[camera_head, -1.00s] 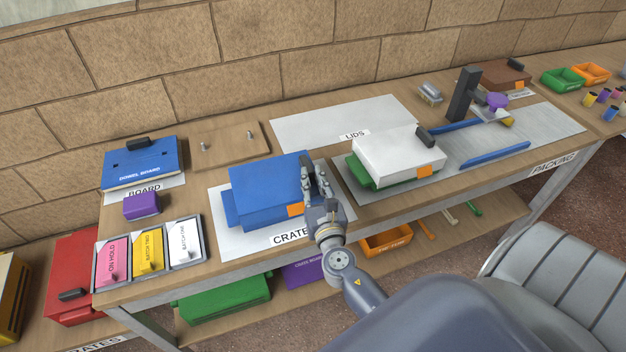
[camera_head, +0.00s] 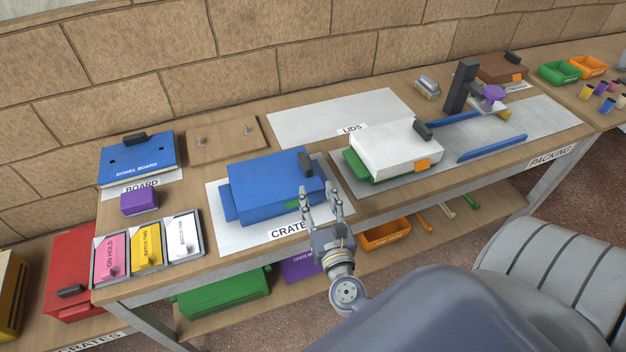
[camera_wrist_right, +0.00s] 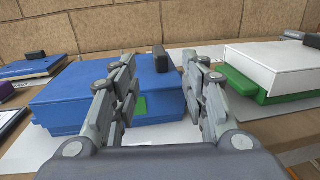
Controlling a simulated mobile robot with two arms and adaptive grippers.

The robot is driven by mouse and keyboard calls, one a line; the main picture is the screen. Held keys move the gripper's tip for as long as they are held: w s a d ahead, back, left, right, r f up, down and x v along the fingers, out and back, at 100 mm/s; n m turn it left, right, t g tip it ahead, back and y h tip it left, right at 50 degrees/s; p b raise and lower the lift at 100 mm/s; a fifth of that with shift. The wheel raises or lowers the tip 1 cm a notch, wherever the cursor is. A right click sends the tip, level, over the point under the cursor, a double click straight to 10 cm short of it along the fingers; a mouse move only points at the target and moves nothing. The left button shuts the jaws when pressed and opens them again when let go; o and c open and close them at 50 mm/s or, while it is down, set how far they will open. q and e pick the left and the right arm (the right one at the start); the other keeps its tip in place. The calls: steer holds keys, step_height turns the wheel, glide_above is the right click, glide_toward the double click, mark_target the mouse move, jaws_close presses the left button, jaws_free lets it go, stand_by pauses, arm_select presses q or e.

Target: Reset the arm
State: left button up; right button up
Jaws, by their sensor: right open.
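My right gripper (camera_head: 320,204) is open and empty at the front right of the blue crate with its blue lid (camera_head: 272,182). Its fingers also stand apart in the right wrist view (camera_wrist_right: 163,85), with the blue crate (camera_wrist_right: 75,100) behind them. The crate sits on a white mat (camera_head: 228,245) labelled CRATE and has a dark handle (camera_head: 306,163) on top. A small green patch (camera_head: 292,205) shows on its front. My left gripper is not in view.
A green crate with a white lid (camera_head: 395,148) stands to the right on the grey packing mat (camera_head: 465,140). A purple block (camera_head: 139,201) and a card tray (camera_head: 203,232) lie at the left. The LIDS sheet (camera_head: 340,112) is bare. Bins sit on the lower shelf.

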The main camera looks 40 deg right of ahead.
steer(key=shift+v, duration=2.25)
